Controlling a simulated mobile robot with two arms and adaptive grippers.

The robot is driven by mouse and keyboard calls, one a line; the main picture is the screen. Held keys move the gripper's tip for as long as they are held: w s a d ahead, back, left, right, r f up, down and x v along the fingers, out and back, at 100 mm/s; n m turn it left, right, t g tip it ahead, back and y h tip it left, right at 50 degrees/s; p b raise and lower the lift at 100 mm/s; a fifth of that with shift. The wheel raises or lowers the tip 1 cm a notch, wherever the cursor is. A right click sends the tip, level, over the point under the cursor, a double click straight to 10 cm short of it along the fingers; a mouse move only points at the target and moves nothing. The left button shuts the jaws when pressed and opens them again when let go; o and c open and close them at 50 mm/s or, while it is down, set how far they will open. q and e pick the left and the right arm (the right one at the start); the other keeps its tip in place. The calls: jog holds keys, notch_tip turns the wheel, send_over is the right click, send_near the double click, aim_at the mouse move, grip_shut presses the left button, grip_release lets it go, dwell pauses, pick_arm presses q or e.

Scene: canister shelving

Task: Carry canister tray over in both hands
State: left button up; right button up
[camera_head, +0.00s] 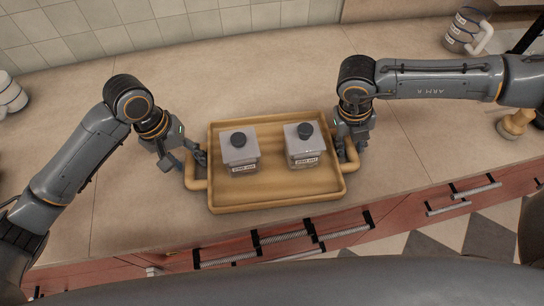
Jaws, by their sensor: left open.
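A wooden tray (275,198) with a loop handle at each end sits on the counter. Two pale square canisters with dark round lids and labels stand upright in it, the left canister (241,157) and the right canister (306,152). My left gripper (190,163) is open at the tray's left handle (194,178). My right gripper (353,145) is at the tray's right handle (350,160); its fingers are small and partly hidden, so I cannot tell whether they are closed on it.
The beige counter (420,150) is clear around the tray. A mug (463,33) stands at the back right, and a wooden item (515,122) lies at the right. Pale items (10,95) stand at the left edge. Red drawers with handles (285,238) run below the counter's front edge.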

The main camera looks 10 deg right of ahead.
pick_arm(q)
jog(key=c, duration=0.7)
pick_arm(e)
jog(key=c, duration=0.7)
pick_arm(q)
grip_shut()
pick_arm(e)
grip_shut()
pick_arm(q)
jog(key=shift+w+r, duration=0.1)
pick_arm(e)
jog(key=shift+w+r, duration=0.1)
